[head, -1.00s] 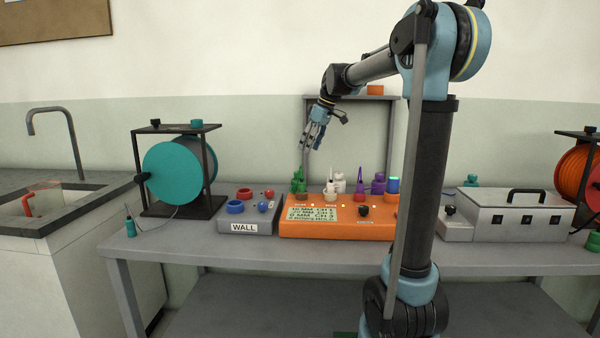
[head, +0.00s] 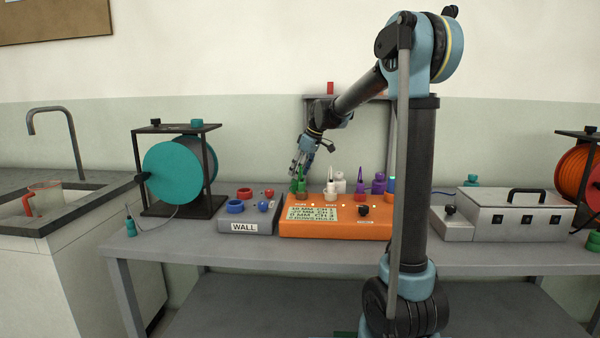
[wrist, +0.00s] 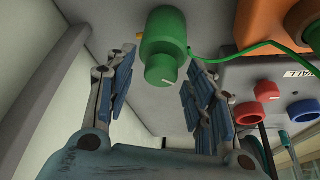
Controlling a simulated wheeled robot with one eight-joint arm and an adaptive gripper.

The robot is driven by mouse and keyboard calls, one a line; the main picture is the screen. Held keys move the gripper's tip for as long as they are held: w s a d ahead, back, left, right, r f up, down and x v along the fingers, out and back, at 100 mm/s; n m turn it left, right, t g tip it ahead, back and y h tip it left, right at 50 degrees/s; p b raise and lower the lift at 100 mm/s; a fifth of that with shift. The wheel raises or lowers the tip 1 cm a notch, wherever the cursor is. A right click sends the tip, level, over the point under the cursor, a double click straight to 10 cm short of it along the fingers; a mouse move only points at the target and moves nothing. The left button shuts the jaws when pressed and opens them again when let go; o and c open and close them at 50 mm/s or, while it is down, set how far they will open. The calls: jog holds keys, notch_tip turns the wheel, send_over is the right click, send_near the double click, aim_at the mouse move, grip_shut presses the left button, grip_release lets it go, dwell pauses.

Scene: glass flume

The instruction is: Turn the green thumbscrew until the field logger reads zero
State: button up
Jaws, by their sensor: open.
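The green thumbscrew (wrist: 160,70) is a stubby round knob with a pale mark on its face, and a green cable runs beside it in the wrist view. In the head view the green part (head: 299,184) stands at the back left of the orange box. My gripper (wrist: 158,72) is open, with a finger on each side of the knob's line; I cannot tell whether either touches it. In the head view my gripper (head: 299,166) is just above the green part. The orange box (head: 345,230) has a lit text display (head: 313,213); its small text is hard to read.
White fittings (head: 340,185) and purple fittings (head: 378,186) stand close to the right of the green part. A grey box marked WALL (head: 246,226), with blue and red parts on it, is to the left. A teal reel (head: 172,172) stands further left. A shelf frame (head: 310,120) rises behind.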

jog(key=c, duration=1.1)
jog(key=shift+o, duration=0.2)
jog(key=shift+m, duration=0.4)
jog(key=m+t, duration=0.1)
jog(key=m, duration=0.2)
jog(key=shift+s+a+h, duration=0.1)
jog(key=shift+h, duration=0.3)
jog(key=shift+a+m+t+h, duration=0.1)
jog(key=shift+m+t+h, duration=0.3)
jog(key=shift+m, duration=0.85)
jog(key=shift+m+t+h, duration=0.3)
jog(key=shift+m+h, duration=0.1)
jog(key=shift+m, duration=0.85)
